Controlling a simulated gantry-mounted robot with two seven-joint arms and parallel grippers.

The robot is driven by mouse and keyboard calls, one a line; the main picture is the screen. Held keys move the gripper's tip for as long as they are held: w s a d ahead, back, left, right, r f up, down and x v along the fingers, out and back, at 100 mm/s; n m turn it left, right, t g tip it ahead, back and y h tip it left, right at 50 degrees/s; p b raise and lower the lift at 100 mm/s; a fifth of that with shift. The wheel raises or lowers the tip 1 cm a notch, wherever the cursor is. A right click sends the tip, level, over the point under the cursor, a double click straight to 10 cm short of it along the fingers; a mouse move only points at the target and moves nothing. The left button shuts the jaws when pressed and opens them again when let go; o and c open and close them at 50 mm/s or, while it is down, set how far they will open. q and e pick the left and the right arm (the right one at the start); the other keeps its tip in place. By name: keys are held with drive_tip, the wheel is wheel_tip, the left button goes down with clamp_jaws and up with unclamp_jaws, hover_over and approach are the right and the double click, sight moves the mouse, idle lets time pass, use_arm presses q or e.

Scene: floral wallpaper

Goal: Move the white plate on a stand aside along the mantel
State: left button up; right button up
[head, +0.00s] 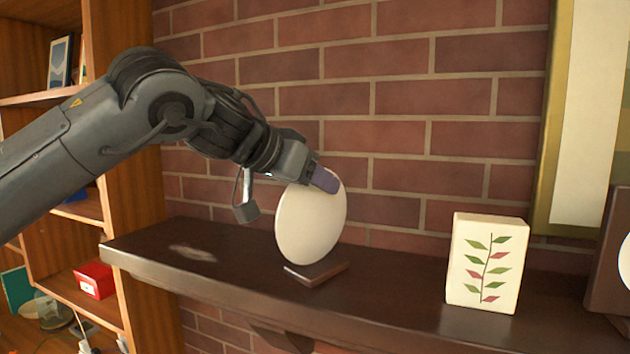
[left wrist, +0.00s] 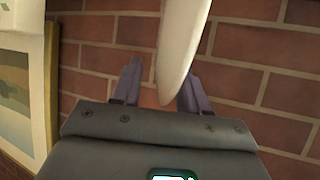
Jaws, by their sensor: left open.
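The white plate (head: 308,228) stands upright on a small dark stand (head: 317,273) on the brown mantel (head: 385,285). My left gripper (head: 326,180) is at the plate's upper right edge, with one purple finger in front of it. In the left wrist view my left gripper (left wrist: 162,82) is open, and the plate's edge (left wrist: 178,45) lies between the two fingers, with a gap to at least the left finger. The stand is out of sight there. My right gripper is in neither view.
A cream block with a leaf pattern (head: 486,262) stands on the mantel to the right, with a dark object (head: 608,265) beyond it. The mantel left of the plate is bare. A brick wall (head: 400,130) is close behind; wooden shelves (head: 125,150) stand at left.

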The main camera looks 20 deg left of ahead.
use_arm(q)
drive_tip(key=b+v, duration=0.2)
drive_tip(key=v, duration=1)
